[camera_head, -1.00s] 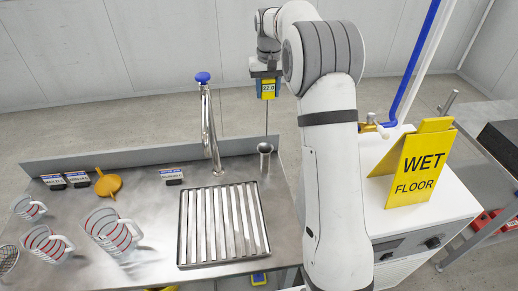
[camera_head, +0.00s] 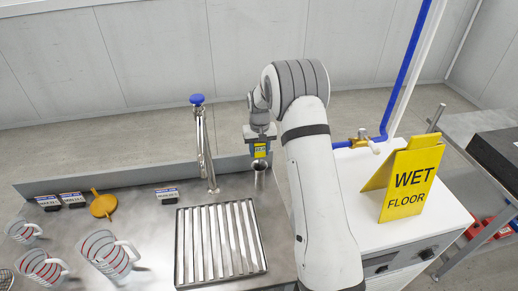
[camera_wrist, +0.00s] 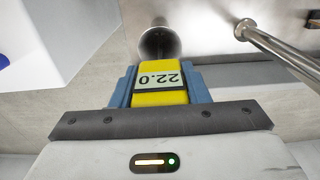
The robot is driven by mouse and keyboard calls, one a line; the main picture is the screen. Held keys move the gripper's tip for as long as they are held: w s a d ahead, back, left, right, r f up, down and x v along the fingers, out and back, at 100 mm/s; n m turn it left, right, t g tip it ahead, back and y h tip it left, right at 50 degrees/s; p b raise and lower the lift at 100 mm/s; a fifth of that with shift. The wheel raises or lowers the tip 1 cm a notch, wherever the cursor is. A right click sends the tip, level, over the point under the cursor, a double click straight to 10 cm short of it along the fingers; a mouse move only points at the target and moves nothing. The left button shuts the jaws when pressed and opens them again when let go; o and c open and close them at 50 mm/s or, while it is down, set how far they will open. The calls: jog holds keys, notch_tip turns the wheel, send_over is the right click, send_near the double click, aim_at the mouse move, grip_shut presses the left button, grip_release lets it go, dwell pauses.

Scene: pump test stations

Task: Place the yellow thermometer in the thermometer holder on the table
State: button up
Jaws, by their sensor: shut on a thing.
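The yellow thermometer (camera_head: 260,151), with a display reading 22.0, is held by my gripper (camera_head: 260,136). In the wrist view the thermometer (camera_wrist: 160,84) sits between the blue fingers of my gripper (camera_wrist: 160,86). The thermometer holder (camera_head: 259,180) is a metal cup with a flared rim at the back right of the steel table. The thermometer's body is just above the holder's rim in the head view. In the wrist view the holder (camera_wrist: 160,43) shows just beyond the thermometer. The thin probe is not visible now, so I cannot tell how far it is inside.
A tap (camera_head: 206,150) with a blue knob stands left of the holder. A drain grate (camera_head: 219,245), an orange funnel (camera_head: 102,204), labelled tags (camera_head: 166,195) and measuring jugs (camera_head: 108,256) are on the table (camera_head: 150,225). A wet floor sign (camera_head: 411,180) stands on the white cabinet at right.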

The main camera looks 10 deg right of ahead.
jog(key=shift+f, duration=0.2)
jog(key=o, duration=1.1)
jog(key=shift+c, duration=0.2)
jog(key=shift+r, duration=0.1)
